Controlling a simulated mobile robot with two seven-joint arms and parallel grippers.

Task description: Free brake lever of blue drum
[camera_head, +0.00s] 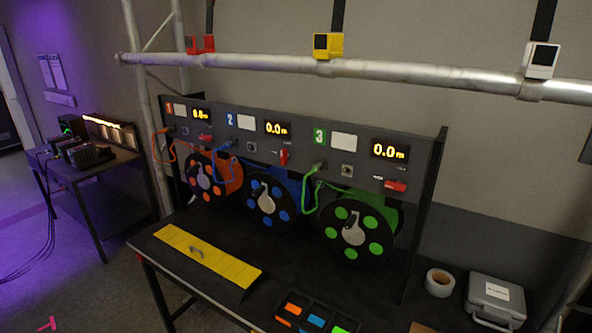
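The blue drum (273,199) is the middle of three cable drums on the rack. It has a dark face with blue round spots and a grey crank-like piece at its hub. The panel (247,152) above it carries a blue number 2, a white label and a display (277,129) reading 0.0 m. A red lever (284,156) at the right of this section stands upright. The red levers of drum 1 (205,137) and drum 3 (396,186) lie roughly level. Neither of my grippers is in view.
An orange drum (213,177) stands left and a green drum (359,228) right. A yellow plate (206,257) and a tray of coloured pieces (314,319) lie on the dark table. A tape roll (439,282) and grey case (496,300) are right. A metal truss (370,69) crosses above.

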